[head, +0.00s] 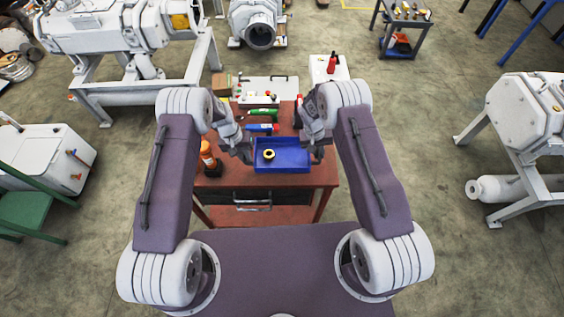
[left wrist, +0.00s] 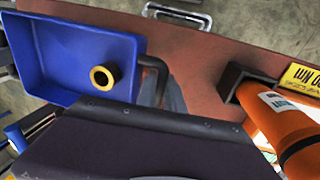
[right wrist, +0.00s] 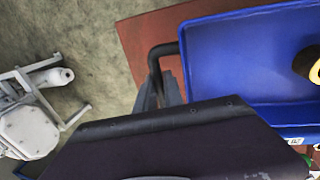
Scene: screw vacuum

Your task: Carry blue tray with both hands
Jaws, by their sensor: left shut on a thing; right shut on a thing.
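The blue tray (head: 292,161) is over the front part of the red-brown table, roughly level, with a yellow-and-black ring-shaped part (head: 269,155) inside it. My left gripper (head: 247,156) is at the tray's left end, shut on its black handle, which shows in the left wrist view (left wrist: 158,68). My right gripper (head: 318,154) is at the right end, shut on the other black handle, seen in the right wrist view (right wrist: 156,62). The fingertips are partly hidden by my wrists. I cannot tell whether the tray touches the tabletop.
A green bottle (head: 263,113) and a blue one (head: 260,127) lie behind the tray. A white box (head: 326,69) with a red bottle (head: 332,63) is further back.

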